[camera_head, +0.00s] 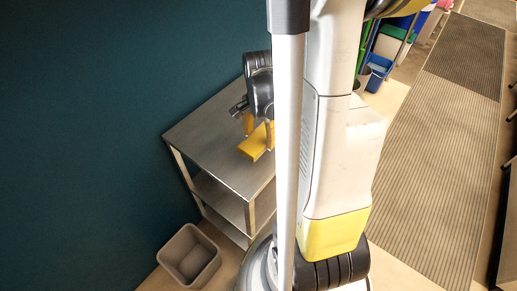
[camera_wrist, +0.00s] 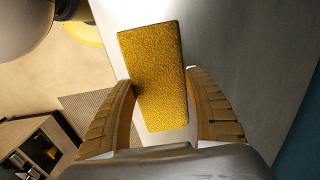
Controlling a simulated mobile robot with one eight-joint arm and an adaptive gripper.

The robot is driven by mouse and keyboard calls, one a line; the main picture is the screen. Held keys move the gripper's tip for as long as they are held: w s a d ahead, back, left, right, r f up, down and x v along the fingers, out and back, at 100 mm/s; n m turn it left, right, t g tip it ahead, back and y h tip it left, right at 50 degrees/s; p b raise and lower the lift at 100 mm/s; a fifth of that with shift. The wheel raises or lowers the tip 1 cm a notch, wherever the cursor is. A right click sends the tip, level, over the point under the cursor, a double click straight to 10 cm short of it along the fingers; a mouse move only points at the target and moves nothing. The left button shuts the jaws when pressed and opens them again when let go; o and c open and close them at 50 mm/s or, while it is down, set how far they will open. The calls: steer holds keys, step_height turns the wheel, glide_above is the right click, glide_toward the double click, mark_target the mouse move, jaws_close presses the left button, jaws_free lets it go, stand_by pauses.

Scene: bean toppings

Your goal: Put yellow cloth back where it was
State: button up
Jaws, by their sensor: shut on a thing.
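The yellow cloth (camera_wrist: 155,75) looks like a flat, rough-textured yellow block. My gripper (camera_wrist: 160,90) has its two tan fingers on either side of it and is shut on it in the wrist view. In the head view the yellow cloth (camera_head: 254,146) shows below my gripper (camera_head: 258,125), over the top of a steel cart (camera_head: 205,140). I cannot tell whether the cloth touches the cart top. My arm hides the right part of the cart and part of the gripper.
The cart has lower shelves and stands by a dark teal wall (camera_head: 90,110). A beige bin (camera_head: 188,256) stands on the floor in front of it. A blue bin (camera_head: 378,72) is at the back, beside a ribbed mat (camera_head: 435,150). The cart top left of the cloth is bare.

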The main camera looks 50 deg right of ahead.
mark_target(259, 145)
steer(key=shift+w+a+f, duration=0.15)
steer(key=shift+a+f, duration=0.05)
steer(key=shift+f+b, duration=1.05)
steer(key=shift+f, duration=0.8)
steer(key=shift+f, duration=0.1)
steer(key=shift+f, duration=0.15)
steer(key=o, duration=1)
steer(key=shift+r, duration=0.2)
